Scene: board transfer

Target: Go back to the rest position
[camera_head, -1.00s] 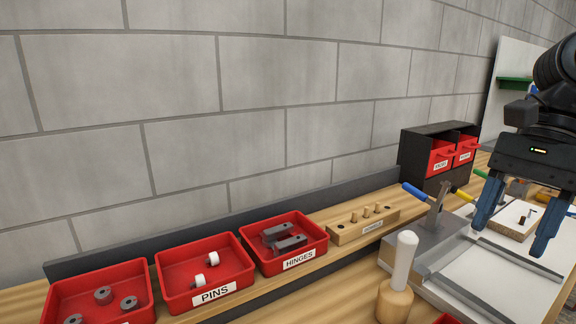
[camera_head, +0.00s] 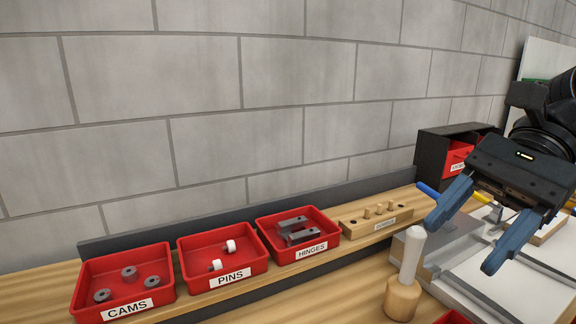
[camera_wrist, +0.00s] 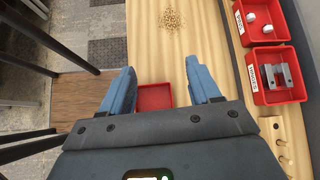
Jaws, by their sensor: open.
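My gripper (camera_head: 459,233) is at the right of the head view, open and empty, with two blue fingers spread apart. It hangs above the right part of the wooden bench (camera_head: 345,297), over a white board area (camera_head: 520,290). In the wrist view my gripper (camera_wrist: 161,87) points down at the bench, with nothing between its fingers. A red tray (camera_wrist: 154,97) shows on the bench beyond and below the fingertips.
Red bins labelled CAMS (camera_head: 150,308), PINS (camera_head: 255,270) and HINGES (camera_head: 330,236) hold parts. A wooden dowel block (camera_head: 352,231), a white-handled wooden tool (camera_head: 402,300), a blue-handled clamp (camera_head: 427,189) and a dark drawer cabinet (camera_head: 430,155) stand nearby. The grey wall is behind.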

